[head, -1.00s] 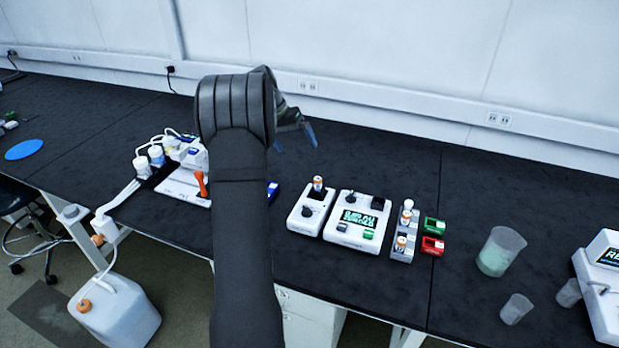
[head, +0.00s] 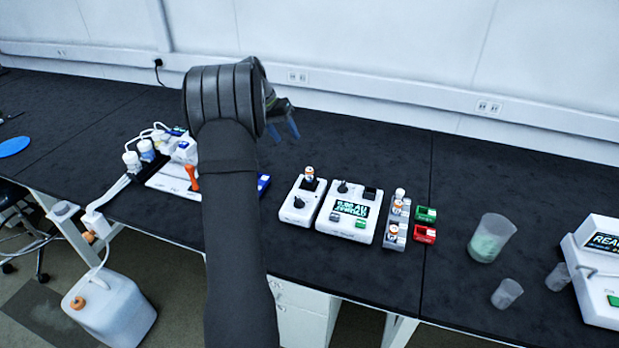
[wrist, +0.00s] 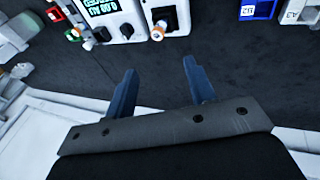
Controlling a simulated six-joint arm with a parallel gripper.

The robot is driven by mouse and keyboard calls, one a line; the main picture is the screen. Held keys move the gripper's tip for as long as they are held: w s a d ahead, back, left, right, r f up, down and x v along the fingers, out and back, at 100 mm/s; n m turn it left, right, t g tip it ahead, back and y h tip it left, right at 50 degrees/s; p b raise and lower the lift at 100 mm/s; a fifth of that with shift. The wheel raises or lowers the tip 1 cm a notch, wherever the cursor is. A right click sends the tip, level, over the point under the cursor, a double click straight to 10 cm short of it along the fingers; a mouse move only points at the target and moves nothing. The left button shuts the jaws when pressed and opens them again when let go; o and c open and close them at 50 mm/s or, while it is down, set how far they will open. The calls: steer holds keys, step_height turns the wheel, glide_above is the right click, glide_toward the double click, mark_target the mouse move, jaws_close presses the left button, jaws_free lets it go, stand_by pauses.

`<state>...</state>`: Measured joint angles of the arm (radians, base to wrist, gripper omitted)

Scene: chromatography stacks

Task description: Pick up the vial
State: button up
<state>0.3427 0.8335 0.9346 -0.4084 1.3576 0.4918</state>
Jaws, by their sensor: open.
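A small vial (head: 309,174) with an orange band stands in the dark top of a small white knobbed device (head: 296,208). More orange-banded vials (head: 392,231) stand in a narrow grey rack (head: 390,243) to the right. My gripper (head: 284,130) is open and empty, raised above the bench and behind the small device in the head view. In the wrist view my gripper (wrist: 160,76) has its blue fingers apart with nothing between them.
A white device with a display (head: 350,213) stands between the small device and rack. Green (head: 425,214) and red (head: 424,234) trays sit right of the rack, with beakers (head: 492,238) farther right. Bottles and tubing crowd the left. The bench behind the devices is clear.

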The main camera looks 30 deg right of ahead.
mark_target(309, 170)
steer(key=s+d+m+t+y, duration=0.1)
steer(key=s+d+t, duration=0.1)
steer(key=s+t, duration=0.3)
steer(key=shift+g, duration=0.5)
steer(key=x, duration=1.1)
steer(key=shift+s+d+f, duration=0.1)
steer(key=shift+d+f, duration=0.2)
steer(key=shift+d, duration=0.05)
steer(key=shift+s+x, duration=0.1)
steer(key=shift+x, duration=1.2)
steer(key=shift+s+x, duration=0.15)
steer(key=shift+x, duration=1.2)
jaws_close()
